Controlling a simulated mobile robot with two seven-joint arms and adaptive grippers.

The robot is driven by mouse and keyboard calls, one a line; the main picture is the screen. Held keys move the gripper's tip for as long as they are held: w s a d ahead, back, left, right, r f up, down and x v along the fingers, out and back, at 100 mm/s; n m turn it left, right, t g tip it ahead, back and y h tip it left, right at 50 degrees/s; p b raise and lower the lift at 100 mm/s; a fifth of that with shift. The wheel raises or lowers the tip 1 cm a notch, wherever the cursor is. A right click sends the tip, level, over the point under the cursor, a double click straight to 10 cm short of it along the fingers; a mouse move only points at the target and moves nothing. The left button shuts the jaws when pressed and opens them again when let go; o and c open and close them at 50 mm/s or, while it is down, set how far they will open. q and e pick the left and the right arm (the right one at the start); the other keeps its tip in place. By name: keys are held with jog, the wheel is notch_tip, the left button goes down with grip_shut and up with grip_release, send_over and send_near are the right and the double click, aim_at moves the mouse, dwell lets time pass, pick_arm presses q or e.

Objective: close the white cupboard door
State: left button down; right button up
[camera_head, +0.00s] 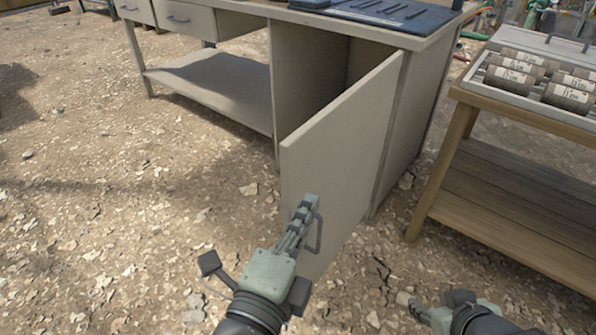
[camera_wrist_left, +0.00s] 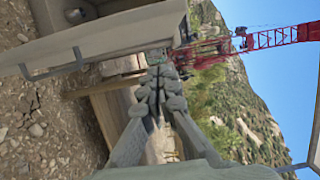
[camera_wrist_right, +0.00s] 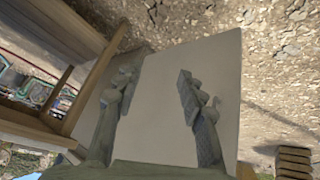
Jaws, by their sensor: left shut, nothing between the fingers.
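The white cupboard door (camera_head: 338,150) stands wide open, swung out from the cupboard under the bench. Its bar handle (camera_head: 319,232) is on the face towards the right. My left gripper (camera_head: 309,203) is shut and empty, its fingertips in front of the door just above and left of the handle. I cannot tell whether they touch the door. The left wrist view shows the closed fingertips (camera_wrist_left: 160,82) beside a pale panel. My right gripper (camera_head: 425,308) is at the bottom right, away from the door. Its fingers are apart and empty in the right wrist view (camera_wrist_right: 158,85).
The cupboard belongs to a grey workbench (camera_head: 232,88) with drawers and a low shelf. A wooden table (camera_head: 500,200) holding a tray of cylindrical cores (camera_head: 515,75) stands close on the right. Stony ground (camera_head: 130,240) is open at the left and in front.

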aim_at(298, 175)
pick_arm(q)
jog(key=w, duration=0.2)
jog(key=w+a, duration=0.1)
jog(key=w, duration=0.4)
jog(key=shift+w+a, duration=0.2)
jog(key=shift+w, duration=0.2)
pick_arm(e)
jog(key=shift+s+d+f+g+h, duration=0.15)
jog(key=shift+s+d+f+g, duration=0.1)
jog(key=shift+s+d+g, duration=0.25)
jog(key=shift+s+d+f+g+h, duration=0.15)
jog(key=shift+s+d+f+g, duration=0.25)
jog(key=shift+s, duration=0.3)
jog(key=shift+d+r, duration=0.1)
jog(key=shift+r, duration=0.05)
